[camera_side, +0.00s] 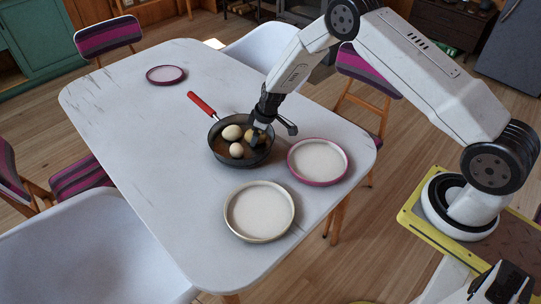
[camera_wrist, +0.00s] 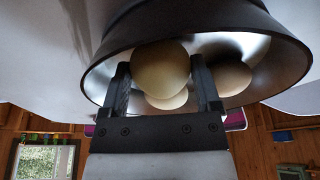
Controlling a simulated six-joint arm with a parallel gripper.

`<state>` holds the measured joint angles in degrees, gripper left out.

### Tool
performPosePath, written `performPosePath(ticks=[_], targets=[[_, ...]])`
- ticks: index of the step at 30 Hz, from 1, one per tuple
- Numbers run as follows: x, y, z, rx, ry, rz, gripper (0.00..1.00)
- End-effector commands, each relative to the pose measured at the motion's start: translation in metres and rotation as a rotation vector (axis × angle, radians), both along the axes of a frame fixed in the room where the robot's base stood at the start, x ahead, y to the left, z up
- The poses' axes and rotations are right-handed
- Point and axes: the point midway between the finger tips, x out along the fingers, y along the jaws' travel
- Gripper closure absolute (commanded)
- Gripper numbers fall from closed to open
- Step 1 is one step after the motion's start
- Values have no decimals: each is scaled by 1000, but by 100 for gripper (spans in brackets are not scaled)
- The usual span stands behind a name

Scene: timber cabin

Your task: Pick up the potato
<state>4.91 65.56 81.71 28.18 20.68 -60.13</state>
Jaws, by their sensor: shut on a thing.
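A dark frying pan (camera_side: 216,156) with a red handle stands on the table; it fills the top of the wrist view (camera_wrist: 100,72). My gripper (camera_side: 256,138) reaches down into the pan on its right side. In the wrist view my gripper (camera_wrist: 162,88) has a finger on each side of a round tan thing, which I take for the potato (camera_wrist: 160,66). In the side view the potato (camera_side: 249,134) is partly hidden by the gripper. Two paler roundish things, one upper (camera_side: 232,132) and one lower (camera_side: 236,150), lie close on its left. I cannot tell whether the potato touches the pan.
A purple-rimmed plate (camera_side: 318,162) stands right of the pan, and a pale plate (camera_side: 259,211) stands in front. A small purple-rimmed plate (camera_side: 165,75) is at the far left. The left of the white table (camera_side: 135,120) is clear. Chairs surround it.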

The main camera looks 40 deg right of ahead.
Motion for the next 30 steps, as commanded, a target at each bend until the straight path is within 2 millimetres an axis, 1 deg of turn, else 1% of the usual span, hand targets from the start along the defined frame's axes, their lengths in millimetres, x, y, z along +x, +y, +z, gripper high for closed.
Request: performPosePath(ticks=[5, 9, 14, 23, 25, 30], targets=[[1, 0, 13, 0, -2, 0, 86], [0, 0, 30, 2, -2, 1, 86], [-13, 0, 45, 1, -2, 0, 86], [-45, 1, 82, 1, -2, 0, 86], [-52, 1, 90, 2, -1, 0, 86], [-79, 2, 100, 2, 0, -1, 86]])
